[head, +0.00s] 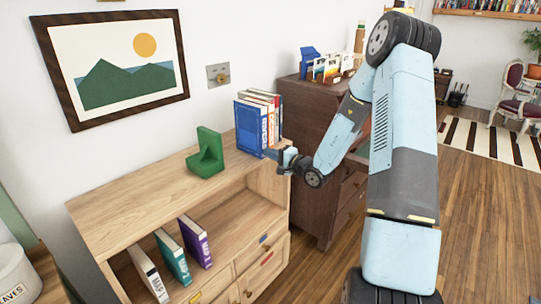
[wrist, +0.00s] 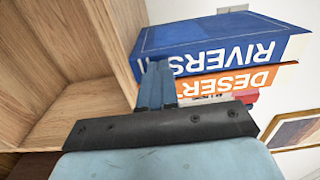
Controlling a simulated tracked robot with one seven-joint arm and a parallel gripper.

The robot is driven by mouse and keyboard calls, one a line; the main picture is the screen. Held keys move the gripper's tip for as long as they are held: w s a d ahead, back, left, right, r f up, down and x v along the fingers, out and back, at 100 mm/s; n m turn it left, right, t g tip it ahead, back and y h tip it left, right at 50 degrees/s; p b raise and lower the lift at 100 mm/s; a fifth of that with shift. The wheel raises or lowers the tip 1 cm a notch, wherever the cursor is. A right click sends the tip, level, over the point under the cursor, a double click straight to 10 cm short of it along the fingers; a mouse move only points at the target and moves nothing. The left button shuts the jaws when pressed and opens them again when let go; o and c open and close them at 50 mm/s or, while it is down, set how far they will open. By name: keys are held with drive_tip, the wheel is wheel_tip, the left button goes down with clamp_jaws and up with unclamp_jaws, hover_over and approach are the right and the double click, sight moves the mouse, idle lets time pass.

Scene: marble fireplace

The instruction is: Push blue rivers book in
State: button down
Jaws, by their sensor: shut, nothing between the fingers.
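The blue RIVERS book (head: 249,128) stands upright in a row of books on top of the wooden cabinet, at the near end of the row. In the wrist view its blue spine (wrist: 215,38) appears upside down. My gripper (head: 279,155) is at the cabinet's edge, low beside the spines. In the wrist view its fingers (wrist: 158,72) are shut together, empty, and overlap the bottom end of the RIVERS spine. I cannot tell whether they touch it.
An orange DESERT book (wrist: 225,82) stands beside the blue one. A green bookend (head: 207,153) sits apart from the row on the cabinet top (head: 130,195). Several books, one teal (head: 172,257), stand on the shelf below. A dark dresser (head: 318,100) stands behind.

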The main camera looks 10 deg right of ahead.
sight(263, 158)
drive_tip(key=shift+x, duration=2.05)
drive_tip(key=shift+s, duration=0.1)
drive_tip(key=shift+v, duration=1.7)
drive_tip(key=v, duration=1.4)
